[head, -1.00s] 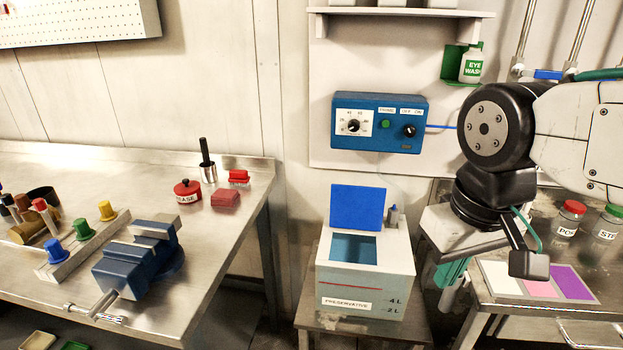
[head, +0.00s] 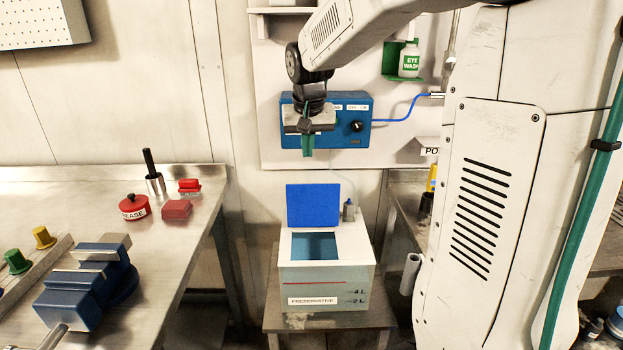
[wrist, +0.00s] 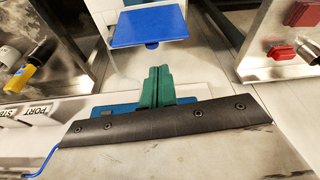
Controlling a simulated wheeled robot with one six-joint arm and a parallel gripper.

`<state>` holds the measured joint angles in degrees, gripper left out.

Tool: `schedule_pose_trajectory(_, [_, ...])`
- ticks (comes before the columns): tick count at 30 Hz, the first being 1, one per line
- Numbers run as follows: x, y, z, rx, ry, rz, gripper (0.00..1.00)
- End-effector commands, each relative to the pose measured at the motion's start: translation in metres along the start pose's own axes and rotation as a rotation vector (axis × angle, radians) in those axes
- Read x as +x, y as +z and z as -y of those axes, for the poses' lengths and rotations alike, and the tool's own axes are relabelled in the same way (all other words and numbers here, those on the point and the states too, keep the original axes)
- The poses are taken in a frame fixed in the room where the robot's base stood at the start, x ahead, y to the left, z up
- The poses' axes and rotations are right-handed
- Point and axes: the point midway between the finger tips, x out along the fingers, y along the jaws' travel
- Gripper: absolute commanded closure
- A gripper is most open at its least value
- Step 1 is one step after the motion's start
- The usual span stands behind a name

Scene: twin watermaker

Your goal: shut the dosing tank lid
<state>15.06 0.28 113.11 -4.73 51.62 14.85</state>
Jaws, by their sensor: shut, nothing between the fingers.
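The dosing tank (head: 328,274) is a pale box labelled PRESERVATIVE, standing on a small metal stand in the head view. Its blue lid (head: 313,205) stands upright at the back of the square opening, so the lid is open. My gripper (head: 308,154) points down above the lid, in front of the blue control box, with clear space between fingertips and lid. In the wrist view my gripper's green fingers (wrist: 157,72) are together and empty. The blue lid (wrist: 149,26) shows beyond the fingertips there, apart from them.
The blue control box (head: 371,118) is on the wall panel behind my gripper. A grey fitting (head: 349,210) stands on the tank top, right of the lid. A steel bench (head: 190,235) with a blue vise (head: 85,285) is at left. My arm hides much of the right bench.

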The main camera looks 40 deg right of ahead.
Motion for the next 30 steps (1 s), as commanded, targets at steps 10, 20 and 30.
schedule_pose_trajectory(10, [0.046,-0.059,-0.019,0.088,0.018,-0.028,1.0])
schedule_pose_trajectory(20, [0.104,-0.059,-0.021,0.089,0.018,-0.025,1.0])
schedule_pose_trajectory(30, [0.133,-0.038,-0.018,0.085,0.017,-0.031,1.0])
